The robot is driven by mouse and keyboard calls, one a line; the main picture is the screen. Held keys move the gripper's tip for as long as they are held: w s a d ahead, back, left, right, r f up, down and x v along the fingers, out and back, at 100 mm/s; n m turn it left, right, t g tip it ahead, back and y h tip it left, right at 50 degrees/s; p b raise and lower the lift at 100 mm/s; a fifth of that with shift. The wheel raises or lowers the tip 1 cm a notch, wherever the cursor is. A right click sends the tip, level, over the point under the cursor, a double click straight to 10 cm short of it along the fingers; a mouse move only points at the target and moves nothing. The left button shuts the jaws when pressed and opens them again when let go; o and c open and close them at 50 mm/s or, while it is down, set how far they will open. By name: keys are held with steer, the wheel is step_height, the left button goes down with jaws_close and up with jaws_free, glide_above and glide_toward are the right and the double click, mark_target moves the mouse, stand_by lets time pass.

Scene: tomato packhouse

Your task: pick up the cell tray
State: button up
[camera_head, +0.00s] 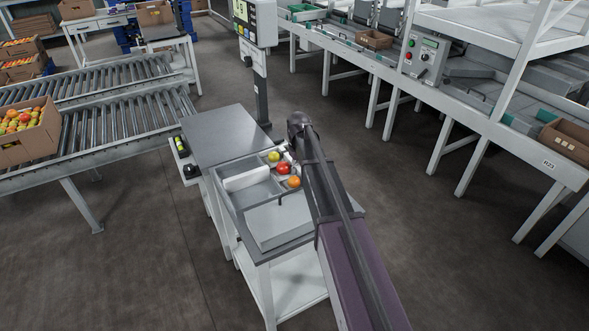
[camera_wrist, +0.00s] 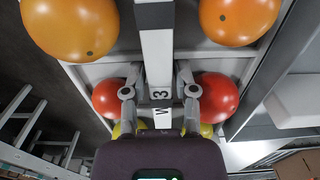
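The cell tray (camera_wrist: 158,40) is pale, with a raised central bar marked "3" and "W". Orange, red and yellow tomatoes sit in its cells on both sides of the bar in the wrist view. In the head view, a yellow tomato (camera_head: 274,156), a red one (camera_head: 283,168) and an orange one (camera_head: 293,181) show on the work table; my arm hides much of the tray. My gripper (camera_wrist: 160,88) is open, with one finger on each side of the bar, close to it. Firm contact does not show.
A display post (camera_head: 260,75) stands behind. A roller conveyor (camera_head: 110,125) is left; a packing line (camera_head: 465,100) is right.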

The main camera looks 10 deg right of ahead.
steer(key=shift+f, duration=0.1)
steer(key=shift+c, duration=0.2)
jaws_close()
steer(key=shift+r, duration=0.2)
step_height(320, 180, up, 10)
steer(key=p, duration=1)
steer(key=shift+r, duration=0.1)
stand_by(0.5)
step_height(320, 180, up, 27)
steer(key=p, duration=2.8)
glide_above(298, 167)
steer(key=shift+r, duration=0.2)
steer(key=shift+d, duration=0.15)
